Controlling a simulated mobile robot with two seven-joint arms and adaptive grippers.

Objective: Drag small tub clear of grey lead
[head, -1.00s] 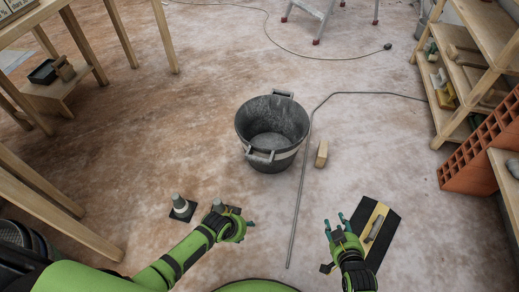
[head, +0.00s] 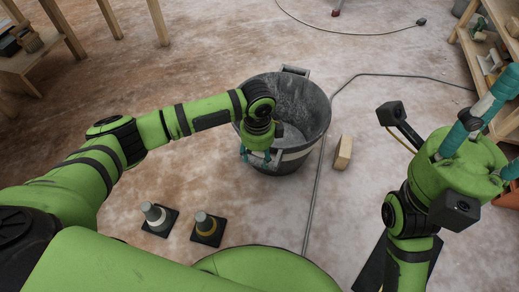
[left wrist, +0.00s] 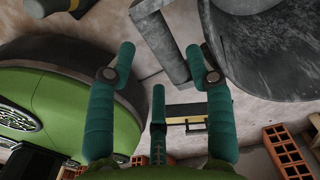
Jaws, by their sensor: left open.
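The small tub (head: 309,95) is a dark, dusty bucket with two handles, standing upright on the floor. The grey lead (head: 318,180) runs along the floor just right of the tub and bends off to the right behind it; I cannot tell whether they touch. My left gripper (head: 258,158) is open, pointing down at the tub's near rim and front handle. In the left wrist view, the tub wall (left wrist: 270,50) is right of the spread fingers, and a dark bar, apparently the handle, shows between them. My right gripper (head: 492,135) is raised at right, fingers apart, tips partly out of frame.
A wooden block (head: 343,152) lies right of the lead. A wooden table (head: 60,30) is at back left, shelving (head: 500,45) at right. The floor behind the tub is mostly clear.

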